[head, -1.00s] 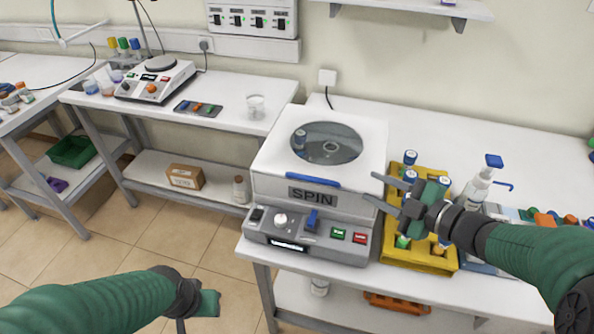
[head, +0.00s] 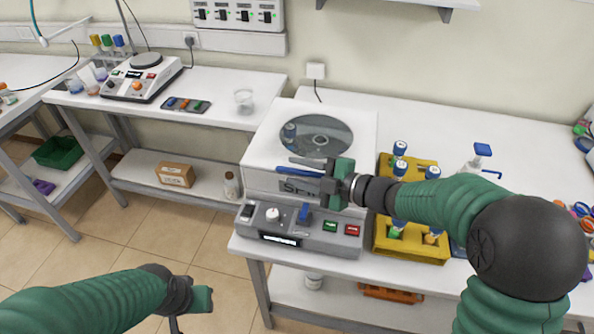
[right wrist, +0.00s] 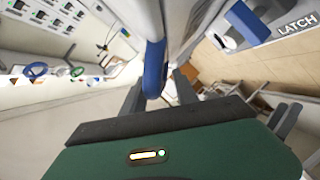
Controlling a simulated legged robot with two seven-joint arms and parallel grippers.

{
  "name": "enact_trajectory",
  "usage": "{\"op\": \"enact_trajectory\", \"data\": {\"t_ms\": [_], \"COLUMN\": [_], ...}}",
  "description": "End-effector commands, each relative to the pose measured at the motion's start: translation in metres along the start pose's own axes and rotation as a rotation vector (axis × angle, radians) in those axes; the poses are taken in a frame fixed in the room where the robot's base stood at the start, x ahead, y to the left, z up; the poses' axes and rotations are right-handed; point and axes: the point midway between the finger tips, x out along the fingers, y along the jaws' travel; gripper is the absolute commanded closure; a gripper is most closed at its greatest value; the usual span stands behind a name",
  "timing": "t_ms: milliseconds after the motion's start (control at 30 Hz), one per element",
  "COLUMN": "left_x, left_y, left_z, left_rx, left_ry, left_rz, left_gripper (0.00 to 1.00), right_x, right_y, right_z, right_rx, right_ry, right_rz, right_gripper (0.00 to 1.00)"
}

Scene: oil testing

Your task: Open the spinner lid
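The spinner (head: 300,230) is a white and grey box on the bench, and "SPIN" on its front is partly covered by my right gripper. Its lid (head: 360,125) is down, with a round window showing a tube inside. A blue handle (head: 290,171) runs along the lid's front edge. My right gripper (head: 306,168) is at this handle, fingers pointing left. In the right wrist view the handle (right wrist: 155,70) stands between the two spread fingers (right wrist: 158,95); contact is unclear. My left gripper (head: 190,302) hangs low at left, away from the spinner; its fingers are barely visible.
A blue latch (head: 304,212) and green and red buttons are on the spinner's front panel. A yellow rack (head: 408,243) with several blue-capped tubes stands close to its right, under my right arm. A pump bottle (head: 478,160) is behind. A side bench (head: 215,75) stands left.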

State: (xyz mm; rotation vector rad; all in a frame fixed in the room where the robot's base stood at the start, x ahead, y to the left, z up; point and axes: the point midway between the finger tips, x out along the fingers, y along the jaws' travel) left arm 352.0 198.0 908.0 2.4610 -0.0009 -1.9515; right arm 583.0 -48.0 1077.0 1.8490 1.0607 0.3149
Motion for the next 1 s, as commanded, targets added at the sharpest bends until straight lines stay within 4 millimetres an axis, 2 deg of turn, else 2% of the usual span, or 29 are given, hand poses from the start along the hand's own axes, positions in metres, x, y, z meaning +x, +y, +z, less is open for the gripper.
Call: {"op": "enact_trajectory", "data": {"t_ms": [300,567,1000], "left_x": [0.0,0.0,0.0001], "left_y": [0.0,0.0,0.0], "left_z": [0.0,0.0,0.0], "left_rx": [0.0,0.0,0.0], "left_ry": [0.0,0.0,0.0], "left_rz": [0.0,0.0,0.0], "left_gripper": [0.64,0.64,0.64], "right_x": [0.0051,0.0049,0.0049], "right_y": [0.0,-0.0001,-0.0008], "right_z": [0.0002,0.0003,0.0004], "right_rx": [0.001,0.001,0.001], "right_ry": [-0.001,-0.001,-0.001], "right_rz": [0.001,0.0,-0.001], "right_gripper": [0.65,0.99,1.0]}}
